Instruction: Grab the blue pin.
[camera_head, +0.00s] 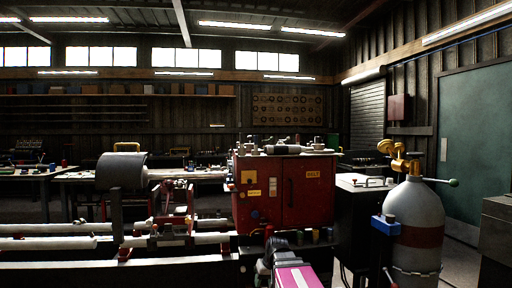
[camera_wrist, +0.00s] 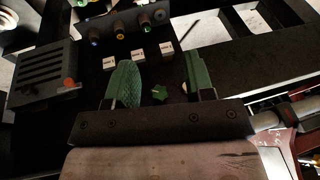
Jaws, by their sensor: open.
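My gripper (camera_wrist: 158,60) shows in the wrist view with two green, ridged fingers set wide apart, and nothing is held between them. A dark, short cylinder with a blue end (camera_wrist: 94,40) stands in a row at the top left of the wrist view; it looks like the blue pin. It is beyond the left fingertip and apart from it. A similar yellow-ended cylinder (camera_wrist: 119,28) and a dark reddish one (camera_wrist: 145,22) stand to its right. In the head view I cannot tell which small part is the blue pin.
White labels (camera_wrist: 138,55) lie near the row. A small green star-shaped piece (camera_wrist: 160,93) shows between my fingers. The red machine cabinet (camera_head: 290,190) and a grey gas cylinder (camera_head: 414,225) stand ahead.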

